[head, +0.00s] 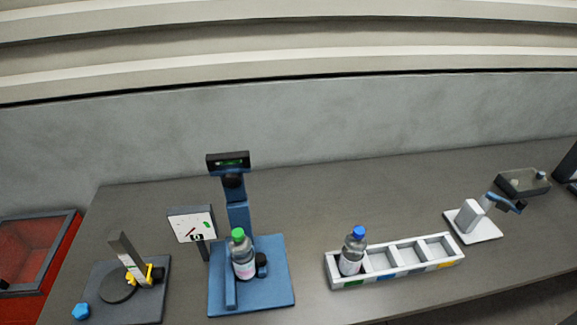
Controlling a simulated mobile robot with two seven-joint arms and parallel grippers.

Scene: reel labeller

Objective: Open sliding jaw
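No part is clearly marked as the sliding jaw, so I cannot tell for sure which it is. A blue stand (278,276) at centre left holds an upright bottle (243,262) with a green cap, between a low blue bar (230,290) and a dark knob (262,265). At the left, a dark plate (152,308) carries a round disc (116,287), a tilted grey upright (127,255) and yellow clamp-like parts (147,276) with a black knob. Whether any jaw is open is too small to tell. Neither of my grippers is in view.
A white compartment tray (400,272) holds a blue-capped bottle (352,255) in its left compartment. A white-based device (474,226) and a grey bin (522,182) stand right. A sign (192,224) stands beside the blue stand. A blue piece (81,311) and red bin (42,252) are left.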

